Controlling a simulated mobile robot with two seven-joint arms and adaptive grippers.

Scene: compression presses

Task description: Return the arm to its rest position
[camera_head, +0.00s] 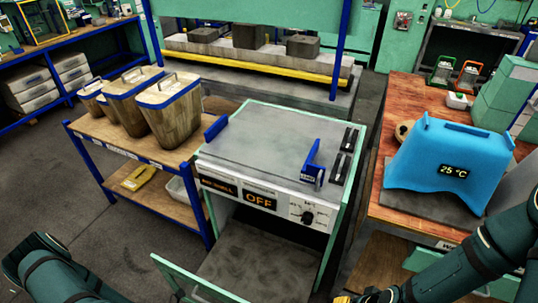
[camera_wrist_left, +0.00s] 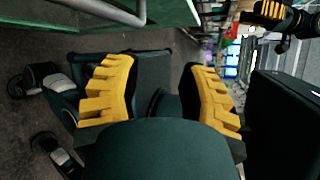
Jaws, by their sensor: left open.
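My left arm (camera_head: 60,275) comes in at the lower left of the head view, and its gripper is out of that picture. In the left wrist view my left gripper (camera_wrist_left: 157,85) is open, with its two yellow ridged fingers wide apart and nothing between them. My right arm (camera_head: 480,255) reaches in from the lower right of the head view. My right gripper (camera_head: 366,297) is cut off at the bottom edge there. A yellow-fingered gripper, likely the right one, shows at the upper right of the wrist view (camera_wrist_left: 275,18); its opening is unclear.
A press unit (camera_head: 270,150) with an OFF display stands in the centre. A blue-framed shelf (camera_head: 140,165) with wooden bins (camera_head: 170,110) is left of it. A wooden table (camera_head: 385,205) with a blue 25 °C device (camera_head: 445,160) is at right. Open floor (camera_head: 45,185) lies at left.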

